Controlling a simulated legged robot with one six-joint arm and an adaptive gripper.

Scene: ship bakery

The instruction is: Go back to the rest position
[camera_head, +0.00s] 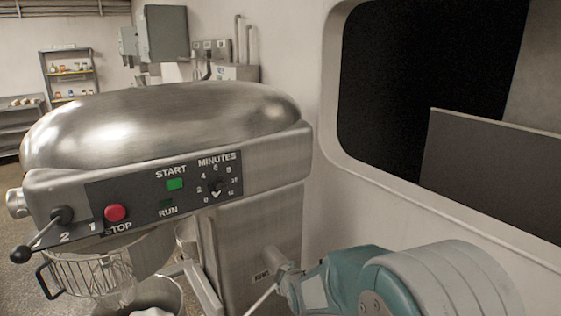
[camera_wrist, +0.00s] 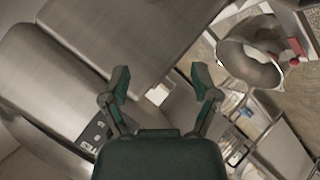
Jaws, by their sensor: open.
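My gripper (camera_wrist: 160,90) shows in the wrist view with its two dark green fingers spread apart and nothing between them. Part of my teal and grey arm fills the lower right of the head view, in front of the wall and beside the mixer; the gripper's fingers cannot be made out there. The large steel mixer (camera_head: 165,125) stands at the left and middle of the head view. Its panel has a green start button (camera_head: 175,184), a red stop button (camera_head: 115,212) and a minutes dial (camera_head: 216,187).
A gear lever (camera_head: 40,234) sticks out at the mixer's left. A wire guard (camera_head: 90,273) sits over the bowl (camera_head: 158,295) below. A dark window opening (camera_head: 430,80) is at the right. A shelf (camera_head: 70,75) stands at the back left. A round metal bowl (camera_wrist: 232,56) shows in the wrist view.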

